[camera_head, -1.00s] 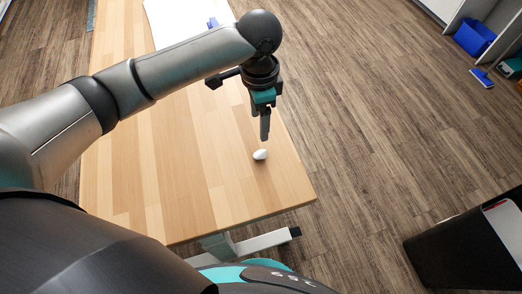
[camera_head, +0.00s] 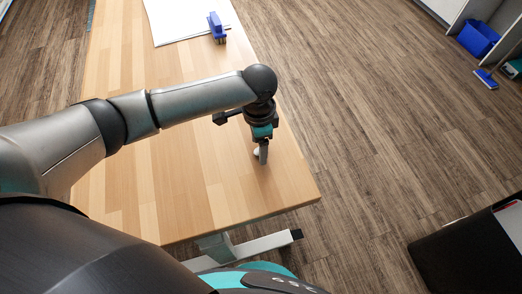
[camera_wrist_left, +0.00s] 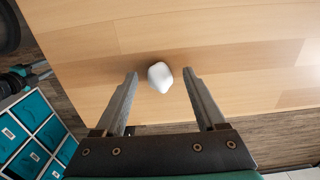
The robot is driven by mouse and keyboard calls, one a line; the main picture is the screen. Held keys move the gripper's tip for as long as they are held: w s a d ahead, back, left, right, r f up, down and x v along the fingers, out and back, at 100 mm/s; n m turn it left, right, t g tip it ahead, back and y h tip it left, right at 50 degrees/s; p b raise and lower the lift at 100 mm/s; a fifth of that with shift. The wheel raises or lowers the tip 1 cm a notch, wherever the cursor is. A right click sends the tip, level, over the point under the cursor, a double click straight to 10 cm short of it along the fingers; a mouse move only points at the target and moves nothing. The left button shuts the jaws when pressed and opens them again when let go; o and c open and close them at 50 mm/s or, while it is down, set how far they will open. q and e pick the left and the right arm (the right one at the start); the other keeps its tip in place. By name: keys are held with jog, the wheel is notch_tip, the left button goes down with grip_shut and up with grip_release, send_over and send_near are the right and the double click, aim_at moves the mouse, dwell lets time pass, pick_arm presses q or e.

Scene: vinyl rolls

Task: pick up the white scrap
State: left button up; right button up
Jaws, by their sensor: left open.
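The white scrap (camera_wrist_left: 160,76) is a small rounded white lump on the wooden table (camera_head: 170,190), near its right edge. In the head view only a sliver of the scrap (camera_head: 257,152) shows beside the fingers. My left gripper (camera_head: 263,158) points down at the scrap. In the left wrist view my left gripper (camera_wrist_left: 162,76) is open, with a finger on each side of the scrap and clear gaps between. The scrap lies around the level of the fingertips. My right gripper is not in view.
A dark bin (camera_head: 470,250) stands on the floor at the right. A blue box (camera_head: 478,38) is in the shelf at the upper right. The table around the scrap is clear.

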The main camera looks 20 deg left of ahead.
pick_arm(q)
grip_shut()
dwell(0.6)
